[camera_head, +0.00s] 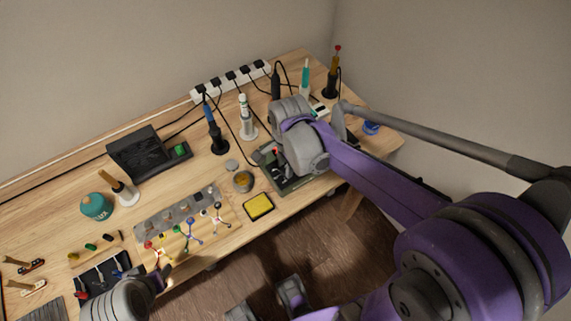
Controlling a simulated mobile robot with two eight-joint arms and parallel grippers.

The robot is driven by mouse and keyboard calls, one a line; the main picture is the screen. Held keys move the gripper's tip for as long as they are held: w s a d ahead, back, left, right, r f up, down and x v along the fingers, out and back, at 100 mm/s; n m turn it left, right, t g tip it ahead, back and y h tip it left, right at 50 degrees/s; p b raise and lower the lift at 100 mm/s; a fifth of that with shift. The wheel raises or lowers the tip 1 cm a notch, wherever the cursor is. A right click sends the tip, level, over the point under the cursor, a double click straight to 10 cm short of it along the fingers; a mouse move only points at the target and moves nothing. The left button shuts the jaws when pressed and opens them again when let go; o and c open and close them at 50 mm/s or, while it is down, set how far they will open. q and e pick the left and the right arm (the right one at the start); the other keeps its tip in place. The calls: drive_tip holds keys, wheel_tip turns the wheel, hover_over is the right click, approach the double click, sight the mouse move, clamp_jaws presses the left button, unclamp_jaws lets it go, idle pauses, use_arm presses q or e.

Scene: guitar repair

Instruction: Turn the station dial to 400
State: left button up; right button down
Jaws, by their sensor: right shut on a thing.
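My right gripper (291,112) is at the back right of the workbench, where a small pale unit with a greenish display (318,109), apparently the station, shows beside it. My wrist covers most of this unit. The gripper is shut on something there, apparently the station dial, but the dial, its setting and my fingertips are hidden. My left gripper (140,292) is low at the front left, over the bench's front edge and apart from the station. Its fingers are too unclear to tell whether they are open.
Soldering tools in stands (218,140) and a power strip (230,80) line the back. A dark green fixture (288,184) lies below my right wrist. A yellow sponge (258,206), a black box (148,151) and a teal container (96,206) stand farther left. Cables cross the bench's back.

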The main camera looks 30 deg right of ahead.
drive_tip(key=shift+m, duration=0.6)
drive_tip(key=c, duration=0.5)
unclamp_jaws()
drive_tip(key=shift+c, duration=0.2)
drive_tip(key=shift+r, duration=0.1)
wheel_tip(320, 180, up, 11)
drive_tip(key=p, duration=0.1)
drive_tip(key=shift+s, duration=0.3)
drive_tip(key=shift+a, duration=0.1)
